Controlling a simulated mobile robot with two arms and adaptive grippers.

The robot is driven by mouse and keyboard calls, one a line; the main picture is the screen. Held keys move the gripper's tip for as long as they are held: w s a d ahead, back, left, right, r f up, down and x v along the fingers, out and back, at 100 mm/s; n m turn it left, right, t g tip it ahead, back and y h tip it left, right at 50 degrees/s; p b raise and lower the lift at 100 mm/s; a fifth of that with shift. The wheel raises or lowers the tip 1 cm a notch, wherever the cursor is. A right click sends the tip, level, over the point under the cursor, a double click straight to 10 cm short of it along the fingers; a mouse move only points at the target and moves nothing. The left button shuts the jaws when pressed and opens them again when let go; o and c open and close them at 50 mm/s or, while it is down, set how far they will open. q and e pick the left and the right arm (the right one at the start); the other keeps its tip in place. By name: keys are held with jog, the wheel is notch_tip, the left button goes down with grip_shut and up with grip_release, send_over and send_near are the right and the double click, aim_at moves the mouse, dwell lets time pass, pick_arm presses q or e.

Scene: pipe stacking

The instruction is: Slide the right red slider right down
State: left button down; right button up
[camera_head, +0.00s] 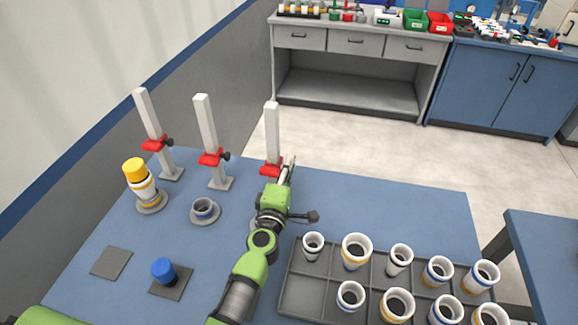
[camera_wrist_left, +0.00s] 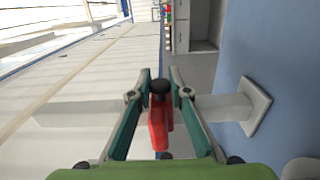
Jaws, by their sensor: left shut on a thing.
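The right red slider (camera_head: 266,170) is on the right upright white post (camera_head: 272,130), on its lower part in the head view. My left gripper (camera_head: 289,164) is at this slider and hides the post's foot. In the left wrist view the red slider (camera_wrist_left: 159,128) with its black knob (camera_wrist_left: 160,87) lies between the two fingers of my left gripper (camera_wrist_left: 161,76), which are shut on it. The post (camera_wrist_left: 225,107) runs sideways there, its base plate (camera_wrist_left: 255,107) at the right. My right gripper is not in view.
Two more posts with red sliders, left (camera_head: 155,144) and middle (camera_head: 211,158), stand nearby. A yellow-topped stack (camera_head: 140,181), a grey ring piece (camera_head: 204,209) and a blue cylinder (camera_head: 163,270) are on the blue table. A grey tray (camera_head: 288,296) of several cups lies front right.

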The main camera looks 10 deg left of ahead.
pick_arm(q)
jog(key=shift+s+f, duration=0.1)
jog(key=shift+f, duration=0.4)
jog(key=c, duration=1.9)
grip_release()
jog(key=shift+r, duration=0.2)
jog(key=s, duration=1.2)
jog(key=shift+w, duration=0.1)
